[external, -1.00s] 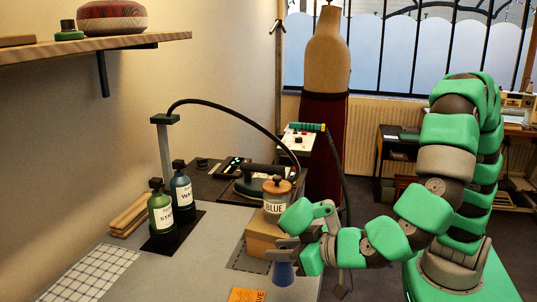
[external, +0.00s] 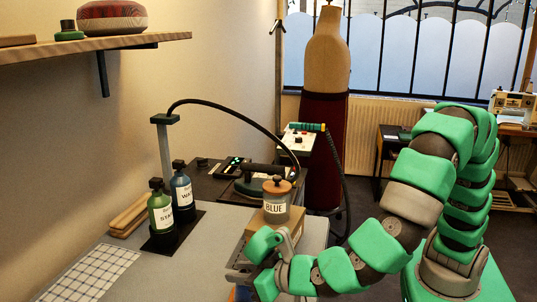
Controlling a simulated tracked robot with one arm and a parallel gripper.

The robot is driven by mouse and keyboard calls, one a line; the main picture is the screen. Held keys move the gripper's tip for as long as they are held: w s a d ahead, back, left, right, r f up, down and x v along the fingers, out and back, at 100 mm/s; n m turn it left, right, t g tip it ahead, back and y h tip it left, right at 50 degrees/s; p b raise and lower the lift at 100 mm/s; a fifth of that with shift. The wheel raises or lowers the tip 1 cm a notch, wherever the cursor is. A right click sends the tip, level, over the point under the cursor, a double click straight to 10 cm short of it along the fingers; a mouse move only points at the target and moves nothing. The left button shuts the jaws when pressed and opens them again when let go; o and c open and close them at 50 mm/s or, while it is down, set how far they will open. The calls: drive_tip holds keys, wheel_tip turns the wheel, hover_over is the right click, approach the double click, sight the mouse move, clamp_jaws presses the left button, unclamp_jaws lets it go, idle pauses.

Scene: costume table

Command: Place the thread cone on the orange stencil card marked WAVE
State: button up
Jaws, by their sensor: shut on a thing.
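My gripper (external: 243,272) is low at the bottom of the external view, over the near part of the grey table. It is shut on the blue thread cone (external: 244,293), of which only a small part shows below the jaws at the picture's bottom edge. The orange stencil card (external: 233,297) shows only as a sliver beside the cone, and its WAVE marking is hidden now. I cannot tell whether the cone touches the card or hangs above it.
Green (external: 161,212) and blue (external: 182,192) bottles stand on a dark tray at left. A checked cloth (external: 90,272) lies front left. Bare table separates it from my gripper.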

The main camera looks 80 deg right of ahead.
drive_tip(key=o, duration=1)
drive_tip(key=shift+r, duration=0.1)
drive_tip(key=p+v, duration=0.2)
drive_tip(key=v, duration=1)
drive_tip(key=shift+p, duration=0.4)
